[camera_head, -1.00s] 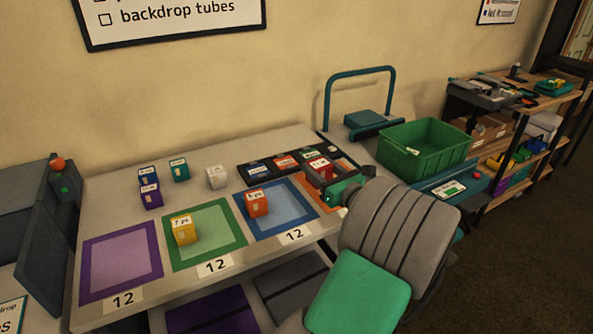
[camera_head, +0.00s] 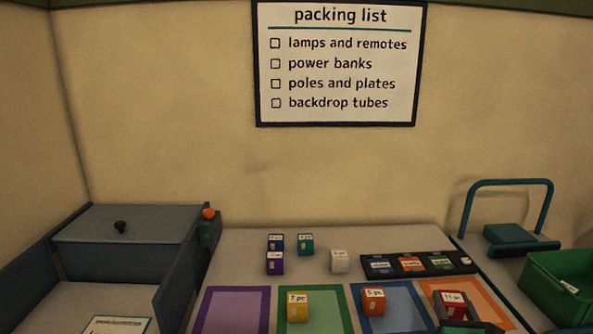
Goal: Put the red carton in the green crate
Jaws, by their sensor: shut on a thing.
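The red carton (camera_head: 452,299), with a white label on top, shows at the lower right, over the orange-framed square (camera_head: 487,292) of the table. My gripper (camera_head: 456,314) is shut on it; its dark parts show around and in front of the carton, at the bottom edge. I cannot tell whether the carton touches the table. The green crate (camera_head: 545,283) is at the right edge, partly cut off, to the right of the carton and apart from it.
An orange carton (camera_head: 373,303) and a yellow carton (camera_head: 297,308) stand on coloured squares left of my gripper. Behind are a black tray (camera_head: 408,272) with labelled slots, a white carton (camera_head: 339,262) and several small cartons. A teal-handled cart (camera_head: 505,184) stands by the crate.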

